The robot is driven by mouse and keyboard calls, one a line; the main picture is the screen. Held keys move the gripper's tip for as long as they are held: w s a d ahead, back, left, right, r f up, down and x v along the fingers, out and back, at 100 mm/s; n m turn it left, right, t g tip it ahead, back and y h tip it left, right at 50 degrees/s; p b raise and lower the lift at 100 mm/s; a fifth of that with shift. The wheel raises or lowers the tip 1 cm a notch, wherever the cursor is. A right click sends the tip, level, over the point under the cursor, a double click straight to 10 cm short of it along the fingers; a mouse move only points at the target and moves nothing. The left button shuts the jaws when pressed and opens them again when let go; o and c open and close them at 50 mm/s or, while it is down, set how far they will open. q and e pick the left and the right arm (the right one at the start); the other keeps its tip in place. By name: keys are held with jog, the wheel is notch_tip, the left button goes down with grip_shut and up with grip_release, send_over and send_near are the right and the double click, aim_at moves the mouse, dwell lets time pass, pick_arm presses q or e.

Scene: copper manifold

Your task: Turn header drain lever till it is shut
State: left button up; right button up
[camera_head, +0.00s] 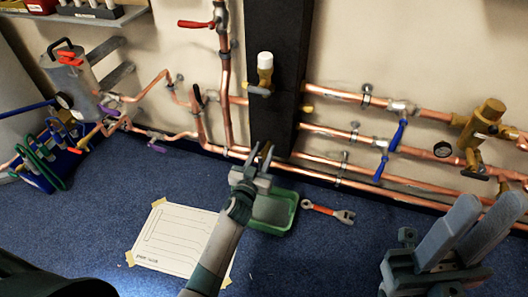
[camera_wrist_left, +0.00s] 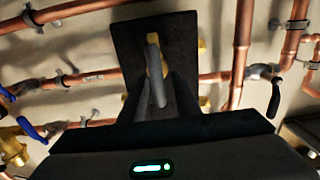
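No label shows which lever is the header drain. A grey lever (camera_head: 259,91) sits on a valve with a white cap (camera_head: 265,62), on the dark upright panel (camera_head: 275,25). It points roughly sideways, to the left, in the head view. My left gripper (camera_head: 262,150) is open, below this lever in the picture and apart from it. In the left wrist view a grey lever (camera_wrist_left: 156,70) and brass fitting show beyond the gap between my left fingers (camera_wrist_left: 160,95); contact is not seen. My right gripper (camera_head: 490,207) is open and empty at the lower right.
Copper pipes (camera_head: 345,134) run along the wall, with blue levers (camera_head: 397,135), a red lever (camera_head: 193,24) and purple levers (camera_head: 156,147). A green tray (camera_head: 291,215), a wrench (camera_head: 328,212) and a taped paper sheet (camera_head: 175,240) lie on the blue floor.

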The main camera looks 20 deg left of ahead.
pick_arm(q)
jog(key=shift+w, duration=0.35)
grip_shut()
